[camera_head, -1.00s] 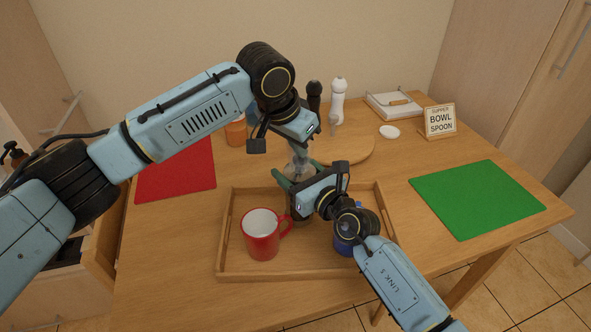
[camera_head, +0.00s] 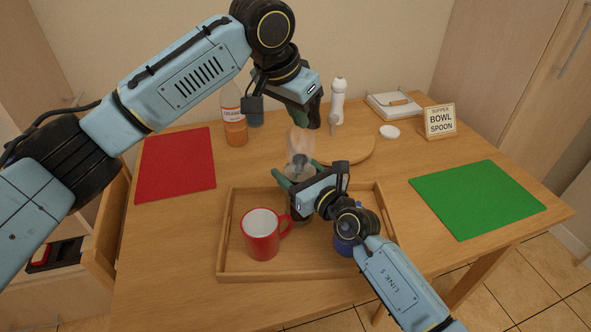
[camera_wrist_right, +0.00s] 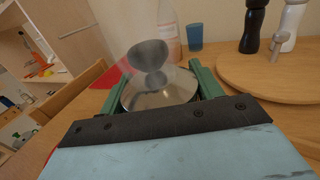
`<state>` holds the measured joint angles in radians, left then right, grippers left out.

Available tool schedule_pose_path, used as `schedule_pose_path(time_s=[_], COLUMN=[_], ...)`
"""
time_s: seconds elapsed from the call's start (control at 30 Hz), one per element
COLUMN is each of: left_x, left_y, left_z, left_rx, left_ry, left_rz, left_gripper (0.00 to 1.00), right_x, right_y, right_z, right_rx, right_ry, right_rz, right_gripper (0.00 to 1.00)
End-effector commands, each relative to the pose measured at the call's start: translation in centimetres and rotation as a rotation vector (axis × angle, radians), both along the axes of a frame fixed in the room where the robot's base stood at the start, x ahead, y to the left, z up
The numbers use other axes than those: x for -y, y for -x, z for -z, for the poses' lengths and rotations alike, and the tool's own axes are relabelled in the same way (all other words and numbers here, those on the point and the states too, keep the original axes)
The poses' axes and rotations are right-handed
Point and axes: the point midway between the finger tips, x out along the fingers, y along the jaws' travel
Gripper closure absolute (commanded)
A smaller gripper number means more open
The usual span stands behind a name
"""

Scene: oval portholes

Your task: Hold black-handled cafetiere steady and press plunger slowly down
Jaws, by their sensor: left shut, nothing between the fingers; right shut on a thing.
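The cafetiere stands on the wooden tray (camera_head: 228,262), its body mostly hidden behind my right gripper (camera_head: 287,180). Its round steel lid (camera_wrist_right: 160,97) shows in the right wrist view between the green fingers, with the dark plunger knob (camera_wrist_right: 148,54) close above the lid. My right gripper is shut around the cafetiere's upper part; the black handle is not clearly visible. Pale, see-through haze rises above the lid. My left gripper (camera_head: 302,117) is shut and empty, above and apart from the knob.
A red mug (camera_head: 262,236) stands on the tray left of the cafetiere, and a blue mug (camera_head: 343,244) is partly hidden by my right arm. Behind are a round board (camera_head: 350,148), a white mill (camera_head: 337,100) and an orange-filled bottle (camera_head: 235,130). A green mat (camera_head: 477,198) lies right.

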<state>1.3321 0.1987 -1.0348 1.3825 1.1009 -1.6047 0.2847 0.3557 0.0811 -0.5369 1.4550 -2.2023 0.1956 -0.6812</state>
Motion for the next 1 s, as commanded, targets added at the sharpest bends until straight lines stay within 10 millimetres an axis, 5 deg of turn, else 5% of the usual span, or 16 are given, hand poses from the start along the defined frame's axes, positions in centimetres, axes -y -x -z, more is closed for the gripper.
schedule_pose_path(time_s=[0.33, 0.37, 0.53, 1.0], left_x=[0.0, 0.0, 0.0, 0.0], left_y=[0.0, 0.0, 0.0, 0.0], left_z=[-0.1, -0.1, -0.1, -0.1], left_rx=[-0.001, -0.001, -0.001, -0.001], left_ry=[0.001, 0.001, 0.001, 0.001], left_rz=[0.000, 0.000, 0.000, 0.000], left_gripper=[1.00, 1.00, 1.00, 1.00], right_x=[0.0, 0.0, 0.0, 0.8], right_y=[0.0, 0.0, 0.0, 1.1], right_z=[0.0, 0.0, 0.0, 0.1], right_rx=[-0.001, -0.001, -0.001, -0.001], right_ry=[0.001, 0.001, 0.001, -0.002], right_rz=[0.000, 0.000, 0.000, 0.001], right_gripper=[0.82, 0.34, 0.12, 0.10])
